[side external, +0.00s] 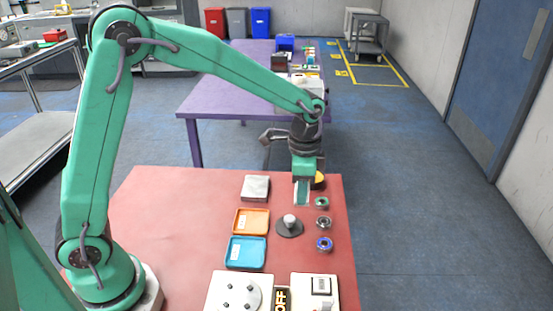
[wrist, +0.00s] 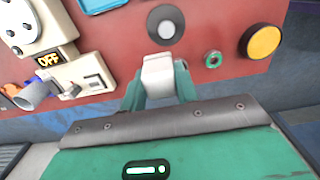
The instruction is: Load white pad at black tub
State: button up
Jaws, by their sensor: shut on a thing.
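My gripper (side external: 303,195) hangs over the right part of the red table and points down. Its green fingers are shut on a white block, which I take for the white pad; it shows between the fingertips in the wrist view (wrist: 158,76). A round black base (side external: 290,232) with a pale knob on top stands just below and left of the gripper in the side view. In the wrist view this black base (wrist: 152,22) lies just beyond the white pad. I cannot tell whether it is the black tub, and no other clear tub shows on the red table.
White (side external: 255,187), orange (side external: 262,231) and teal (side external: 246,253) trays stand in a row to the left. Small green (side external: 322,202), dark (side external: 322,222) and blue (side external: 324,243) rings line the right edge. A yellow disc (wrist: 263,42) and an OFF device (wrist: 47,59) are near. The table's left part is clear.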

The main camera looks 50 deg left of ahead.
jog(key=o, duration=0.3)
jog(key=shift+c, duration=1.1)
jog(key=shift+w+a, duration=0.2)
jog(key=shift+w, duration=0.35)
jog(key=w+a+f, duration=0.1)
jog(key=w+a, duration=1)
jog(key=w, duration=0.5)
jog(key=shift+a, duration=0.15)
